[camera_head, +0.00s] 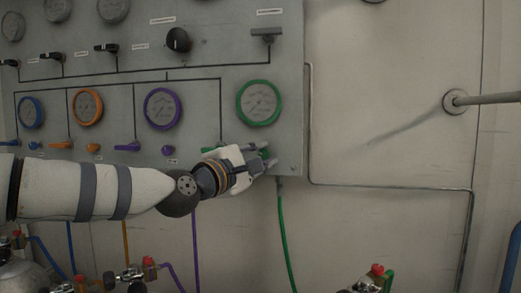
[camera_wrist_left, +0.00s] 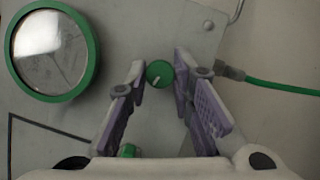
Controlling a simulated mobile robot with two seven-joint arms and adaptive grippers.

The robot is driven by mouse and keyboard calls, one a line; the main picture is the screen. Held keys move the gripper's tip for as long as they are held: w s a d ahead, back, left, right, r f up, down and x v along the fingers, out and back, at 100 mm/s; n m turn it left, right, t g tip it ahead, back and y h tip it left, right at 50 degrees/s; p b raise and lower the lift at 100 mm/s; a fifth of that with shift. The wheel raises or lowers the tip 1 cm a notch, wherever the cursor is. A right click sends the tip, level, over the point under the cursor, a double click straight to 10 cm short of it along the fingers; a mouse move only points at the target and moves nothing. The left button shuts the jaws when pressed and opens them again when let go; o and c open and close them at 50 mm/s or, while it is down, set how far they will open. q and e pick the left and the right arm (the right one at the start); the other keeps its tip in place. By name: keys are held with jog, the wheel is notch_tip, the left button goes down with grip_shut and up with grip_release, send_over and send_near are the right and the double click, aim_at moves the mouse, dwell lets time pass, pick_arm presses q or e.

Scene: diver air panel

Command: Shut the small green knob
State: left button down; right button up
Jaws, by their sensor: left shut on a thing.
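The small green knob (camera_wrist_left: 159,73) is on the grey panel, with a pale pointer line on its face. In the wrist view it sits between the fingertips of my left gripper (camera_wrist_left: 160,80), which is shut on it. In the head view my left gripper (camera_head: 264,157) reaches the panel's lower right corner and mostly hides the knob. The green-rimmed gauge (camera_head: 259,103) is just above the gripper; it also shows at the upper left of the wrist view (camera_wrist_left: 52,55). My right gripper is not in view.
A green lever (camera_head: 211,149) is left of the gripper, partly covered. Purple (camera_head: 162,109), orange (camera_head: 86,107) and blue (camera_head: 31,112) gauges line the panel. A green hose (camera_head: 284,235) hangs below. Cylinder valves (camera_head: 127,277) stand at the bottom. The wall right of the panel is mostly clear.

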pick_arm(q)
jog(key=m+p, duration=0.1)
jog(key=m, duration=0.1)
jog(key=r+m+g+p, duration=0.1)
jog(key=shift+s+m+y, duration=0.1)
jog(key=shift+m+y, duration=0.2)
jog(key=shift+m, duration=0.1)
jog(key=m+g+y+p, duration=0.1)
jog(key=m+p, duration=0.1)
jog(key=m, duration=0.1)
jog(key=m+g+y+p, duration=0.1)
jog(key=m+y+p, duration=0.1)
jog(key=m, duration=0.2)
jog(key=shift+d+r, duration=0.1)
jog(key=shift+r, duration=0.05)
jog(key=shift+m+y+p, duration=0.55)
jog(key=shift+m+y, duration=0.05)
jog(key=shift+m, duration=0.2)
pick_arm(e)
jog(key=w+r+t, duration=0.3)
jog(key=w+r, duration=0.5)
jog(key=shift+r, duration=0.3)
pick_arm(q)
jog(key=shift+f, duration=0.2)
jog(key=c, duration=1.4)
grip_release()
